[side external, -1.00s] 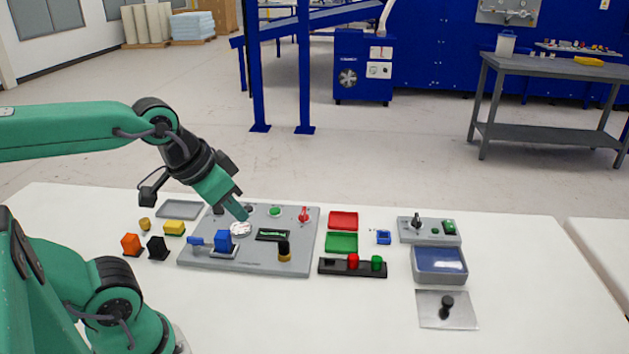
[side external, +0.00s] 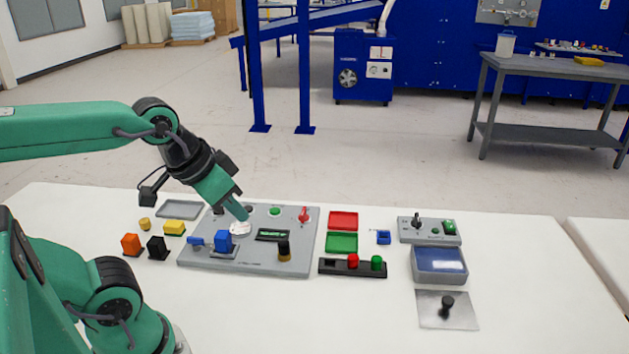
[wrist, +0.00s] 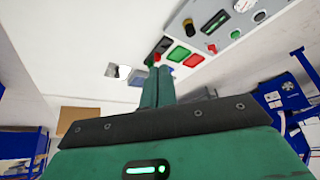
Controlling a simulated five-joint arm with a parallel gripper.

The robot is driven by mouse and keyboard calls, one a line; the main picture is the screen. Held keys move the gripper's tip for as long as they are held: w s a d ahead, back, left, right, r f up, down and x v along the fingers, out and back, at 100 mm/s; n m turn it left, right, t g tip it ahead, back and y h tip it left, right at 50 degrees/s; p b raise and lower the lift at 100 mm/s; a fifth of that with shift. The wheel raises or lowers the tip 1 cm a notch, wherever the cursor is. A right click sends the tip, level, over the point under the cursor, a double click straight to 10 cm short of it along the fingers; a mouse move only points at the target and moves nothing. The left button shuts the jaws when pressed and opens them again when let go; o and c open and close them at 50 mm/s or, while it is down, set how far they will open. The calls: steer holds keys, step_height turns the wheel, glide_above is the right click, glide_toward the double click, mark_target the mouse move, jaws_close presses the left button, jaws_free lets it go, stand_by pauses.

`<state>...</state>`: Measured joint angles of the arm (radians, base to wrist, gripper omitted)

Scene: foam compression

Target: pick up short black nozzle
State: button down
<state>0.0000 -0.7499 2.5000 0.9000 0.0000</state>
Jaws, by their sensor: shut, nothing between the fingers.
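My gripper (side external: 243,215) is shut and empty, its tips above the rear middle of the grey panel, over a round whitish disc (side external: 240,229). In the wrist view its two fingers (wrist: 158,70) lie side by side. A short black piece (side external: 157,247), which may be the nozzle, stands on the white table left of the panel, well apart from my gripper. An orange piece (side external: 131,244) stands to its left. A black-topped brass piece (side external: 284,250) stands upright on the panel's front right. I cannot tell for certain which black piece is the nozzle.
The grey panel (side external: 205,258) also carries a blue block (side external: 223,240) and a red switch (side external: 304,214). Yellow pieces (side external: 174,227) lie behind the black one. Red (side external: 343,219) and green (side external: 342,242) trays sit right of the panel. The front table is clear.

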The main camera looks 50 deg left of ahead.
steer(key=c, duration=1.1)
jaws_free()
steer(key=shift+w, duration=0.1)
steer(key=w+a+f+g, duration=0.1)
steer(key=w+a+f, duration=0.1)
steer(key=w+f, duration=0.2)
steer(key=w+a+f+g, duration=0.2)
steer(key=w+a+f, duration=0.1)
steer(key=w, duration=0.2)
steer(key=w+a+f+g, duration=0.2)
steer(key=w+a+f, duration=0.1)
steer(key=w+f, duration=0.1)
steer(key=shift+w+a+f, duration=0.1)
steer(key=shift+w+f, duration=0.25)
steer(key=shift+w+a+f+g, duration=0.1)
steer(key=shift+f+g, duration=0.15)
steer(key=shift+g, duration=0.05)
